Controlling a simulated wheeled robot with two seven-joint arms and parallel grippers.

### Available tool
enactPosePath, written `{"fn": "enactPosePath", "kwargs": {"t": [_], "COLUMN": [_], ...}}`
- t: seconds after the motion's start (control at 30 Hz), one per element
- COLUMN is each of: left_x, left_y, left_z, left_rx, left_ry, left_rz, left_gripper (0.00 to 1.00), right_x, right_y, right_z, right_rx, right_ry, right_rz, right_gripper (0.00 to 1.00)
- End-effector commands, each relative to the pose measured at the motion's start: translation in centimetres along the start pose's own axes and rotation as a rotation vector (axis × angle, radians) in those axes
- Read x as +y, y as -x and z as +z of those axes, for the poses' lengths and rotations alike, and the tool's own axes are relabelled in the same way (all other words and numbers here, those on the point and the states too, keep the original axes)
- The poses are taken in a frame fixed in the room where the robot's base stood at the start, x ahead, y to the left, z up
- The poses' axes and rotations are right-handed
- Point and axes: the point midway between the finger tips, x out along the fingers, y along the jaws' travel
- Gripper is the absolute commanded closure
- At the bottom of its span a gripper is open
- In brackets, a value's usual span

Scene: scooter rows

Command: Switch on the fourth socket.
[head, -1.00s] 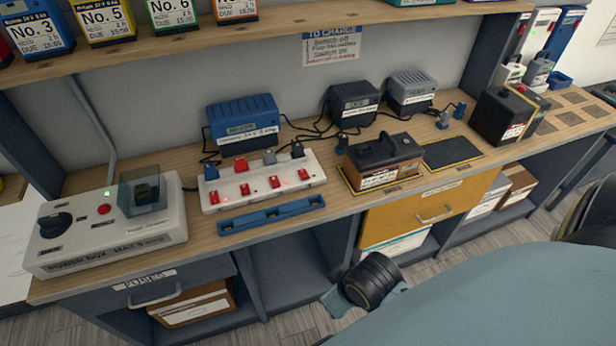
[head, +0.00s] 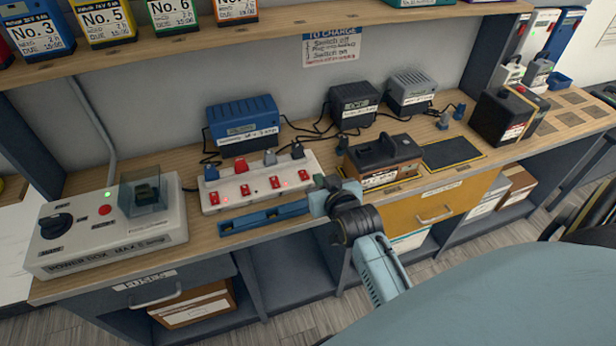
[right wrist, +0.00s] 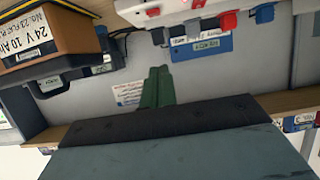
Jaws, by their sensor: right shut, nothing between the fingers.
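The white socket strip (head: 262,197) lies on the bench with a row of red rocker switches. I cannot tell each rocker's position. Small red lights glow on the strip. My right gripper (head: 321,184) is just right of the strip's right end, shut and empty. Its green fingers are together in the right wrist view (right wrist: 157,86), apart from the switch. My left gripper is not in view.
A brown-and-black battery (head: 384,160) stands close right of my gripper. A blue tray (head: 263,217) lies in front of the strip. The power box (head: 107,233) is at left. Chargers (head: 243,124) and cables stand behind. A dark mat (head: 452,153) is bare.

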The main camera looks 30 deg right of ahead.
Motion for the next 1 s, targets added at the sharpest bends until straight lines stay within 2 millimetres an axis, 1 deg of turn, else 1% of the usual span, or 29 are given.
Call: {"fn": "enactPosePath", "kwargs": {"t": [0.23, 0.37, 0.47, 0.7, 0.87, 0.9, 1.0], "left_x": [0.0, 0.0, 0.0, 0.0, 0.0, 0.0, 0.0], "left_y": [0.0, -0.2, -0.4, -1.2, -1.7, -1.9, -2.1], "left_z": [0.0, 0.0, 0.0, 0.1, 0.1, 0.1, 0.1], "left_rx": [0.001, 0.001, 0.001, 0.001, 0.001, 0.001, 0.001], "left_ry": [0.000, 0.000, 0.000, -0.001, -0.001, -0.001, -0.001], "left_rz": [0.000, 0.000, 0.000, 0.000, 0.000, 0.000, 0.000], "left_gripper": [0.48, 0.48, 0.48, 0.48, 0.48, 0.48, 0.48], "right_x": [0.0, 0.0, 0.0, -0.1, 0.0, 0.0, 0.0], "right_y": [-0.1, -1.1, -2.6, -7.4, -10.2, -10.3, -10.6], "right_z": [0.1, 0.1, 0.1, 0.1, 0.2, 1.0, 2.5], "right_rx": [-0.002, -0.003, -0.002, -0.003, -0.003, -0.009, -0.007], "right_ry": [0.001, 0.001, 0.001, 0.001, 0.000, 0.000, 0.000], "right_rz": [-0.001, -0.001, -0.002, -0.002, -0.001, -0.001, -0.001], "right_gripper": [1.00, 1.00, 1.00, 1.00, 1.00, 1.00, 1.00]}}
